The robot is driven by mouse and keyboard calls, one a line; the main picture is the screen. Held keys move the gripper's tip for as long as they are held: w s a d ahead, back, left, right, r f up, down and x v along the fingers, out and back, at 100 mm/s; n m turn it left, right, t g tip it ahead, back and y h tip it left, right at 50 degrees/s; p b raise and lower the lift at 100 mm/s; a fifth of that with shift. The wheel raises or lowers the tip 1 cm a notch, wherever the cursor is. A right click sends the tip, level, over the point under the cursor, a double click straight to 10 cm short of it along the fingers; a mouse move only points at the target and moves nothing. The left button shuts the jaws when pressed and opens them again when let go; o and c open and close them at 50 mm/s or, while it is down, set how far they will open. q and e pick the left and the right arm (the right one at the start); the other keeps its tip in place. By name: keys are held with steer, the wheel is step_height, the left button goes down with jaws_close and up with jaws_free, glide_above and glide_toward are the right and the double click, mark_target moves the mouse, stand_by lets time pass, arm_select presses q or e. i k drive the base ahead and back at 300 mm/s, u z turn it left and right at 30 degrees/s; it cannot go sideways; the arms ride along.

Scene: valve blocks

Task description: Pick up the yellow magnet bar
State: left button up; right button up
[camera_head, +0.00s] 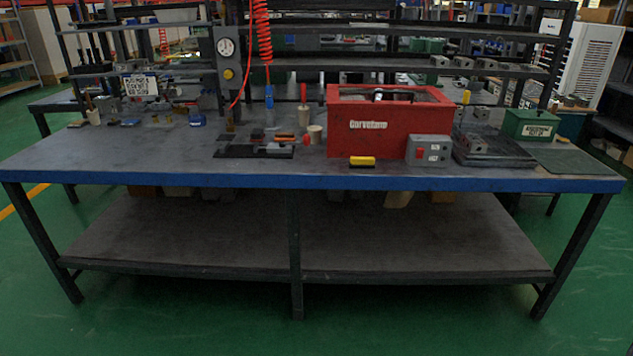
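The yellow magnet bar (362,160) is a small yellow block with dark ends. It lies on the workbench top (200,165) near the front edge, just in front of the red box. Nothing covers it from this side. Neither of my grippers shows in the head view, and nothing is seen touching the bar.
Behind the bar stands the red box (376,128). A grey switch box (428,149) is close on its right. A dark tray (256,150) with small parts lies to its left. A red coiled hose (263,35) hangs above. The front left of the bench is clear.

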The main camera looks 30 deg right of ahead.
mark_target(356, 162)
steer(key=z, duration=0.65)
steer(key=i, duration=0.45)
steer(key=z, duration=0.6)
steer(key=i, duration=0.95)
steer(key=u, duration=0.25)
